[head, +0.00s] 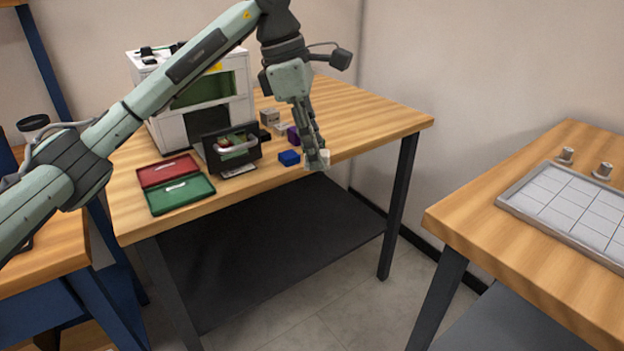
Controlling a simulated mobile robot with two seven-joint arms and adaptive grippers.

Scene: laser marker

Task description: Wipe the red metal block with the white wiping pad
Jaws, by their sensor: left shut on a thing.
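My left gripper (316,158) points down at the front right edge of the wooden table. It is shut on a small whitish thing (325,156), which looks like the white wiping pad; the fingers hide most of it. I cannot make out a red metal block; it may be hidden behind the gripper. A blue block (289,157) lies just left of the fingertips. A purple block (293,135) lies behind it, partly hidden by the gripper. My right gripper is not in view.
A white laser machine (190,85), a dark bin (231,150), a red tray (167,170) and a green tray (180,194) stand on the table (370,105) to the left. The table's right part is clear. A gridded tray (570,205) lies on another table.

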